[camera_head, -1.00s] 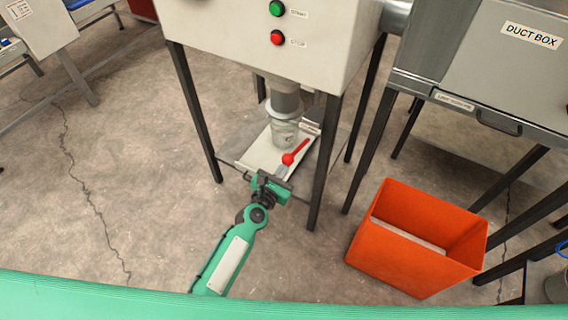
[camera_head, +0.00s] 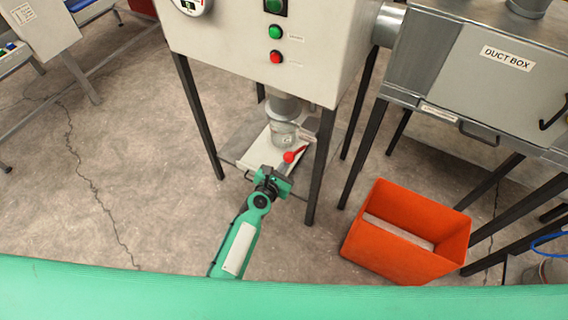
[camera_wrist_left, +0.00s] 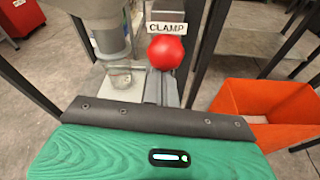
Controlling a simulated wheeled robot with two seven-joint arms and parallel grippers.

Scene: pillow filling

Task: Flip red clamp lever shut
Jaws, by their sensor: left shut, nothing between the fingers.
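The red clamp lever (camera_head: 292,156) sits under the machine, with its round red knob towards me. In the left wrist view the red knob (camera_wrist_left: 166,52) stands just beyond my fingers, below a "CLAMP" label (camera_wrist_left: 167,23). A clear jar-like piece (camera_head: 283,133) hangs from the grey spout beside the lever, above a pale plate (camera_head: 256,153). My left gripper (camera_head: 270,172) is shut and empty, just in front of the lever. Whether it touches the lever cannot be told. My right gripper is not in view.
The machine's dark legs (camera_head: 318,168) stand on both sides of the lever, one close to the right of my gripper. An orange bin (camera_head: 400,262) stands on the floor at the right, near a duct box (camera_head: 500,75).

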